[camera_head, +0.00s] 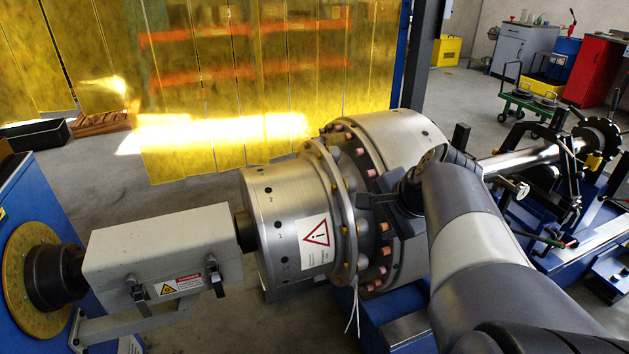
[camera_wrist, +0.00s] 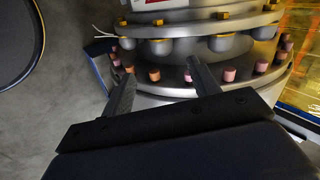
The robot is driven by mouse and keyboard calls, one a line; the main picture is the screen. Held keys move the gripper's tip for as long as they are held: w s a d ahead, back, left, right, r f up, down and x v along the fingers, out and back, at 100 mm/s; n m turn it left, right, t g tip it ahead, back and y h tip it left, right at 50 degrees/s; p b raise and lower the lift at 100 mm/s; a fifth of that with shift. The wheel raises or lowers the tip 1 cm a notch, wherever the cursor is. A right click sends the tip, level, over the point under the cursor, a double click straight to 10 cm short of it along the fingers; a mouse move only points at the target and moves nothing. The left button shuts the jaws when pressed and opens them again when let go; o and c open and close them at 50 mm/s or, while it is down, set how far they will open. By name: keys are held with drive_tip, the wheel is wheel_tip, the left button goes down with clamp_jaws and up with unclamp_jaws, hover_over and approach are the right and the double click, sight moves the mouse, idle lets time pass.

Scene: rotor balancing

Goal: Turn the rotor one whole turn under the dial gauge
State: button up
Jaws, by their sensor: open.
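The rotor (camera_head: 282,215) is a large steel drum lying on its side, with a wide flange and a ring of copper-coloured pegs. A warning label (camera_head: 316,236) is on its left part. My gripper (camera_head: 362,213) is open beside the flange, its fingers pointing toward it. In the wrist view my gripper (camera_wrist: 158,72) has its two fingers spread, with a copper peg (camera_wrist: 154,75) showing between them. I cannot tell whether the fingers touch the rotor (camera_wrist: 170,88).
A grey guard box (camera_head: 160,248) covers the shaft left of the rotor, by a blue machine head (camera_head: 45,195). Yellow strip curtains (camera_head: 230,80) hang behind. A blue stand with a shaft (camera_head: 530,160) is at right. Open floor (camera_head: 120,180) lies at left behind the guard box.

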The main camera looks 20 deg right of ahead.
sight(363, 225)
drive_tip(key=shift+m, duration=0.8)
drive_tip(key=b+x, duration=0.2)
drive_tip(key=x, duration=0.8)
drive_tip(key=shift+w+f, duration=0.1)
drive_tip(key=shift+w, duration=0.2)
drive_tip(key=shift+c, duration=0.6)
clamp_jaws()
